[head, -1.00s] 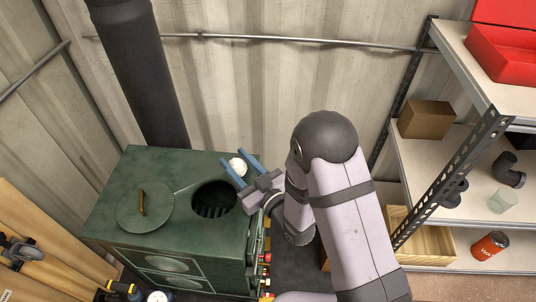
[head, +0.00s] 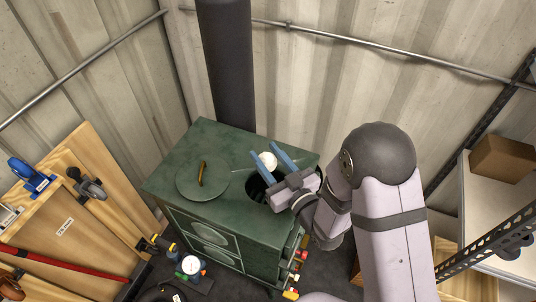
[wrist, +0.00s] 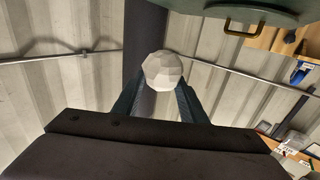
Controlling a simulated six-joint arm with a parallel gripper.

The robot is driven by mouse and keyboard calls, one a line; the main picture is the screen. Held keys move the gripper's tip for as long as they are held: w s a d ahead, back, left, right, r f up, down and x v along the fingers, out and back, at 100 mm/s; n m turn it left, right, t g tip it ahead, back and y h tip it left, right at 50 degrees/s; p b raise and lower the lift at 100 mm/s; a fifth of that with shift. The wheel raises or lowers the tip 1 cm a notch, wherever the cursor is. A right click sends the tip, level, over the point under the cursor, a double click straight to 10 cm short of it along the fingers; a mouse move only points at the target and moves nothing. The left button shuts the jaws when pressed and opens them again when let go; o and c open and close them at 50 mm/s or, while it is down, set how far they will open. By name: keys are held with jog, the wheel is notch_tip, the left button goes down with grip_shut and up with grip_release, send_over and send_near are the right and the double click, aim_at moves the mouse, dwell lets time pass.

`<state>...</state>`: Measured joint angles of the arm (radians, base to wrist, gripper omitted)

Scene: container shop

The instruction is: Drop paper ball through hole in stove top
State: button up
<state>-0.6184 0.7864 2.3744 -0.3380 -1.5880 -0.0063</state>
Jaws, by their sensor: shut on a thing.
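The white faceted paper ball (head: 268,160) is held between the two blue fingers of my gripper (head: 270,158), which is shut on it. In the wrist view the paper ball (wrist: 163,71) sits between the fingertips of my gripper (wrist: 162,80). The green stove (head: 222,140) stands below, with a dark round hole (head: 256,188) in the right part of its top. My gripper partly covers the hole. The ball appears over the hole's far edge in the head view; its height above the top is hard to tell. A round lid (head: 188,180) with a brass handle lies left of the hole.
A black stovepipe (head: 226,70) rises behind the stove. Wooden boards with tools (head: 75,200) lean at left. Gauges and valves (head: 190,265) are at the stove's front. A shelf with a cardboard box (head: 503,158) stands at right.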

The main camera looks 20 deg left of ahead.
notch_tip(320, 180, down, 8)
jog(key=b, duration=0.5)
jog(key=shift+r, duration=0.25)
jog(key=o, duration=1.1)
jog(key=shift+v, duration=3.7)
